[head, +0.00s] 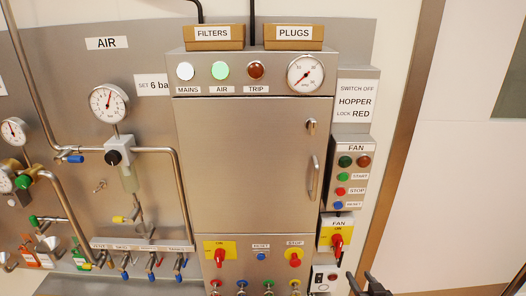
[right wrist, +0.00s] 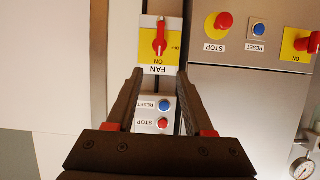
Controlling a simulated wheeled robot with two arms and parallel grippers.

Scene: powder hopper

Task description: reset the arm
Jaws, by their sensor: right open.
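My right gripper (head: 370,284) shows at the bottom edge of the head view, to the right of the cabinet's lower corner. In the right wrist view my right gripper (right wrist: 159,74) is open, its two dark fingers apart with nothing held between them. That view is upside down. Past the fingertips is the yellow fan switch (right wrist: 160,42) with a red handle, and the fan button box (right wrist: 153,114) shows between the fingers. I cannot tell how far the fingers are from the panel. My left gripper is not in view.
The grey cabinet (head: 255,165) has a shut door with a handle (head: 313,177). Fan buttons (head: 350,175) and the fan switch (head: 337,238) are on its right. Pipes, gauges and valves (head: 122,157) fill the left. The wall (head: 450,170) at right is clear.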

